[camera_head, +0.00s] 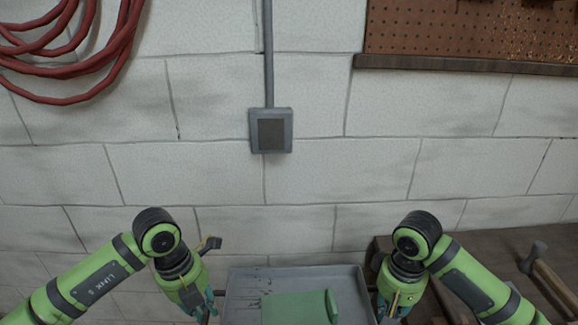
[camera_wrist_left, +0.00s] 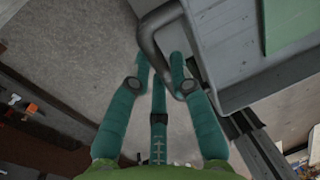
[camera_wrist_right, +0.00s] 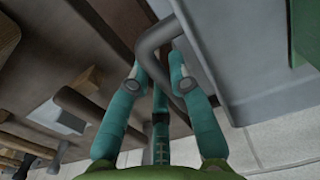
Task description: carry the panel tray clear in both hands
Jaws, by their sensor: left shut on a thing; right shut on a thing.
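The grey panel tray (camera_head: 243,283) is at the bottom middle of the head view, cut off by the lower edge. A green panel (camera_head: 296,307) lies in it. My left gripper (camera_head: 208,311) is at the tray's left end, and in the left wrist view its fingers (camera_wrist_left: 160,75) are shut around the tray's bent handle (camera_wrist_left: 150,42). My right gripper (camera_head: 391,312) is at the right end, and in the right wrist view its fingers (camera_wrist_right: 160,75) are shut around the other handle (camera_wrist_right: 150,45). The tray's wall also shows in the left wrist view (camera_wrist_left: 232,95).
A wooden bench (camera_head: 500,250) with a hammer (camera_head: 540,262) stands at the right, close to my right gripper. The block wall (camera_head: 330,180) behind carries a grey box (camera_head: 271,131), a red hose (camera_head: 75,75) and a pegboard (camera_head: 470,30). Floor (camera_wrist_left: 65,45) shows below my left gripper.

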